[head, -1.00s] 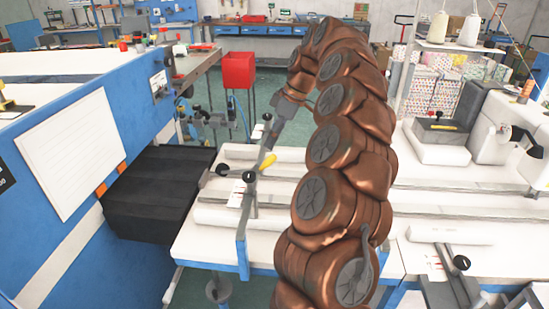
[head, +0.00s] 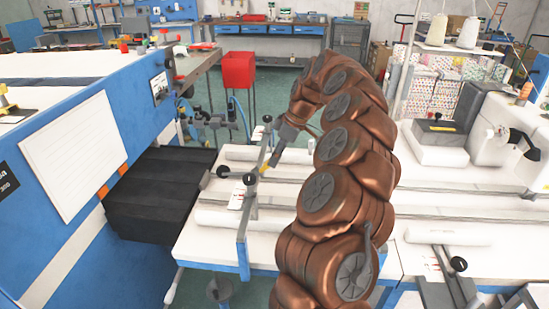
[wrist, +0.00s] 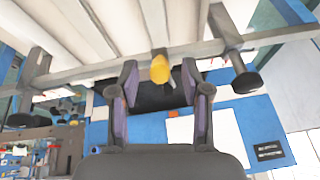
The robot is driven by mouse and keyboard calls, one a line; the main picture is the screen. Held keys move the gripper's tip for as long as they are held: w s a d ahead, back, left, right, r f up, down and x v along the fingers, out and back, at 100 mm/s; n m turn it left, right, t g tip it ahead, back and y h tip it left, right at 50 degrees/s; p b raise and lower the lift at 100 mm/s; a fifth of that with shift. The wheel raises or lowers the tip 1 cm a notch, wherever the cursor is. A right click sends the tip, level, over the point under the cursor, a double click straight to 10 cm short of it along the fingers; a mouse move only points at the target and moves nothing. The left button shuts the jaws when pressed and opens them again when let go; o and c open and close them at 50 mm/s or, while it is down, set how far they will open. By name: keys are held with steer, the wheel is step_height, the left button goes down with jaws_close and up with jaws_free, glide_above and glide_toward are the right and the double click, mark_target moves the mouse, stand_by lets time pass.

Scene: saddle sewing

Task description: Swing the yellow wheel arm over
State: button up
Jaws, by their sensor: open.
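The yellow wheel arm (wrist: 160,69) shows as a rounded yellow end on the grey bar of the machine in the wrist view. In the head view only a small bit of the yellow wheel arm (head: 264,167) shows, mostly covered by my gripper (head: 270,155). In the wrist view my gripper (wrist: 160,78) is open, one finger on each side of the yellow end with a gap at both sides. Nothing is held. I cannot tell how deep the yellow end sits between the fingertips.
Black knobs on grey rods stand beside the wheel arm, one (head: 223,171) to its left and one (head: 249,178) nearer. The white machine table (head: 205,243) lies below. A blue machine (head: 60,225) with a black cover (head: 150,205) is at left. A red bin (head: 238,70) stands behind.

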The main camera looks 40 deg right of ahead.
steer(key=shift+x, duration=0.85)
steer(key=shift+c, duration=0.3)
steer(key=shift+a, duration=0.1)
jaws_close()
